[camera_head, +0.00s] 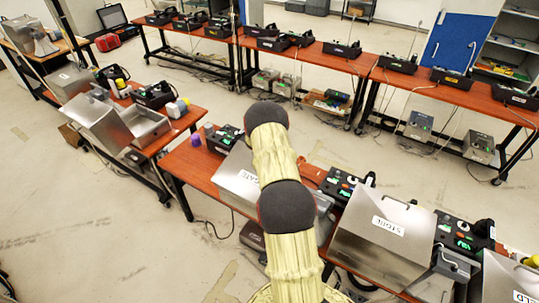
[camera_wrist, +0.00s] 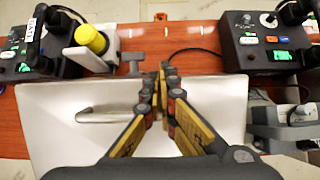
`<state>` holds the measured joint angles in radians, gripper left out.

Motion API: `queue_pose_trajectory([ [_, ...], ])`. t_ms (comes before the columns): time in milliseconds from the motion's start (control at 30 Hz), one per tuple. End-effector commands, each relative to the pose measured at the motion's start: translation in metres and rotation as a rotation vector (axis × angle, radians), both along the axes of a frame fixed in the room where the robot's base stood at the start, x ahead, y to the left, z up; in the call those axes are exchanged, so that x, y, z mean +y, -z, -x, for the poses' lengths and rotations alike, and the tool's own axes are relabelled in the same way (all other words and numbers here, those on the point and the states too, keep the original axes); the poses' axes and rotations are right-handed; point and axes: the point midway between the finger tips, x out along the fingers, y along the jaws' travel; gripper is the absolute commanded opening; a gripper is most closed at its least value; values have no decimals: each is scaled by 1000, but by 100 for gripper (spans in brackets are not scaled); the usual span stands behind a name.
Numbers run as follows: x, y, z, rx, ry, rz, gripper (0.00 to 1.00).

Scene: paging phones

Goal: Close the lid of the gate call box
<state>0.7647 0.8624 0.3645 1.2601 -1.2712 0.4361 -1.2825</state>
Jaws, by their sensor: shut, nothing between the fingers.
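The gate call box lid (camera_head: 236,182) is a bare metal panel labelled GATE in the head view, sloping above the red table, its right side hidden behind my arm. In the wrist view a broad silver panel (camera_wrist: 62,130) with a bar handle (camera_wrist: 100,108) fills the middle; it appears to be this lid. My gripper (camera_wrist: 165,70) is shut and empty, its fingertips over the panel's far edge. I cannot tell whether they touch it. A small grey T-shaped piece (camera_wrist: 133,62) stands at that edge, just left of the fingertips. The head view hides my gripper behind my arm.
Black phone units (camera_wrist: 265,42) stand behind on the red table, with a yellow-capped item (camera_wrist: 90,38) at left. A grey device (camera_wrist: 290,120) sits close at right. The STORE box (camera_head: 385,235) stands right of my arm. Open floor (camera_head: 120,230) lies left.

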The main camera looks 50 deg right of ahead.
Motion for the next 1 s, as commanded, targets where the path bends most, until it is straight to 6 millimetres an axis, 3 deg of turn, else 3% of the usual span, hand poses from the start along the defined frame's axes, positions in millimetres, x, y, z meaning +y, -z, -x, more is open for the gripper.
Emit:
queue_pose_trajectory([
  [100,-21,28,-1,0,1,-1,0],
  [400,-53,67,-4,-1,1,1,0],
  [1000,-62,92,-3,6,0,-7,0],
])
